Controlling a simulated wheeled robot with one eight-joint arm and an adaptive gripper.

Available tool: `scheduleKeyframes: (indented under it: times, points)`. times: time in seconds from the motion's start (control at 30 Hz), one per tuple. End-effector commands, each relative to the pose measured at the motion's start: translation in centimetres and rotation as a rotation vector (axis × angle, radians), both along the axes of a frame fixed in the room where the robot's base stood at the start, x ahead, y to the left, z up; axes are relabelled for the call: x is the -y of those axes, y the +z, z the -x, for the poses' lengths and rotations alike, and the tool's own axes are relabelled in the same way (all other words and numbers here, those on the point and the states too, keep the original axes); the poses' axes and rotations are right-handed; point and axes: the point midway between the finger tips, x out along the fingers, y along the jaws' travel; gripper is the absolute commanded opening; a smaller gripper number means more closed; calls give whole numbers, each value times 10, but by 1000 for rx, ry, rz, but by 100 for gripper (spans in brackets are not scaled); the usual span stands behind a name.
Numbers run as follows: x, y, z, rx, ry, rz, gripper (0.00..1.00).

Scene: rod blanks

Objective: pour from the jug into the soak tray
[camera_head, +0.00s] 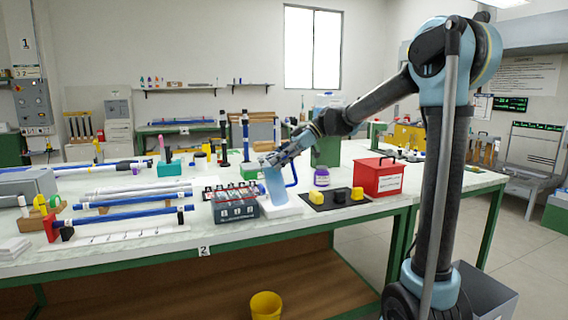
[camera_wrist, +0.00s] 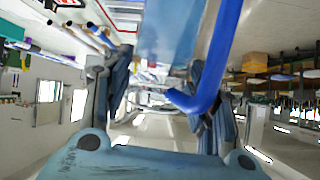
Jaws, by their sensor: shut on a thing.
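The jug (camera_head: 274,187) is pale blue and see-through, with a darker blue handle (camera_head: 292,172) on its right side. It leans slightly in the head view. My gripper (camera_head: 274,160) is shut on the jug near its top. In the wrist view the jug (camera_wrist: 168,30) and its handle (camera_wrist: 212,65) show between my two fingers (camera_wrist: 165,95). A shallow white tray (camera_head: 287,208), probably the soak tray, lies directly below the jug. I cannot tell whether the jug's base touches it. The jug's contents cannot be made out.
A grey crate of bottles (camera_head: 236,209) stands close left of the jug. To the right are a purple-labelled jar (camera_head: 321,178), a black mat (camera_head: 326,203) with yellow and black blocks, and a red box (camera_head: 378,178). Blue rods (camera_head: 125,217) lie at the left.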

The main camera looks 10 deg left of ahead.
Motion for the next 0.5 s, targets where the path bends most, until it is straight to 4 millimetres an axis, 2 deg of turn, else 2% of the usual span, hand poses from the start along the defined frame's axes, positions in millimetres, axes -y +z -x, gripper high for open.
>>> scheduleKeyframes:
  times: [0.2,0.5]
  points:
    - [-20,0,2,3,5,125,0]
    - [-36,-2,2,7,4,238,0]
